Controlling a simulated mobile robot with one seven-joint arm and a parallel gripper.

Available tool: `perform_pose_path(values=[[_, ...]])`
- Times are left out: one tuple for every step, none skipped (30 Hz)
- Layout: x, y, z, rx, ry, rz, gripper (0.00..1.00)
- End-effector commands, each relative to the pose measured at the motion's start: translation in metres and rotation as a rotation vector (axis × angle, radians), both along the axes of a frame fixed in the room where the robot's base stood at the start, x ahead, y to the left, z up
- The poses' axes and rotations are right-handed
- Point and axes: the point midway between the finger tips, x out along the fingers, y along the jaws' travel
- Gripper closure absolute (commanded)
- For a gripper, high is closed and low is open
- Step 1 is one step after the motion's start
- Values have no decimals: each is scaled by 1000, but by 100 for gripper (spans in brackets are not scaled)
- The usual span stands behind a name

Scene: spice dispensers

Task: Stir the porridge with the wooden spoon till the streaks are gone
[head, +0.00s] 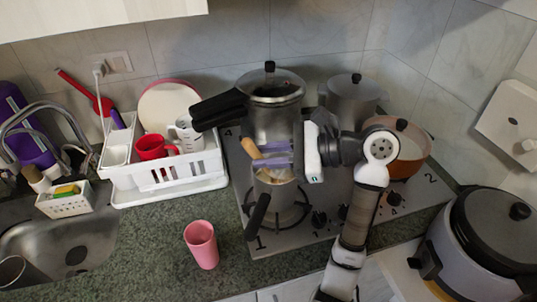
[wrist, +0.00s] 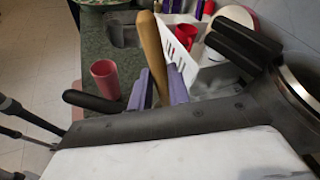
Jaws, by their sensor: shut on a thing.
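The wooden spoon (head: 251,147) stands tilted, with its handle between the purple fingers of my gripper (head: 264,155). In the wrist view the spoon's handle (wrist: 152,48) rises between the two fingers (wrist: 161,88), which are shut on it. Its lower end is hidden and appears to go down into the small saucepan (head: 275,195). The pan sits on the front left burner, with its black handle (head: 257,216) pointing to the front. A little pale, brownish porridge (head: 277,175) shows inside the pan. My fingers partly cover it, and any streaks are too small to tell.
A tall pot (head: 272,112) with a black handle stands close behind my gripper. A lidded pot (head: 352,100) and an orange pot (head: 410,150) stand on the back and right burners. A pink cup (head: 201,244) and a white dish rack (head: 165,170) are to the left.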

Motion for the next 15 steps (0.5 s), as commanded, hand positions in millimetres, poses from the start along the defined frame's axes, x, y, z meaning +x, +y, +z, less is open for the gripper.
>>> perform_pose_path(values=[[0,0,0,0,0,0,100],[0,0,1,0,-1,0,100],[-1,1,3,0,-1,0,100],[-1,1,4,0,-2,1,100],[-2,2,7,-1,-2,-1,100],[-3,3,10,-1,-4,0,100],[-4,4,13,0,-4,1,100],[-5,5,16,0,-3,1,100],[-7,6,19,-1,-4,1,100],[-8,7,22,-1,-4,1,100],[-9,8,25,-1,-4,1,100],[-10,9,28,-1,-4,1,100],[-11,10,31,-1,-3,0,100],[-12,10,34,-1,-3,0,100],[-13,12,38,-1,-3,0,100]])
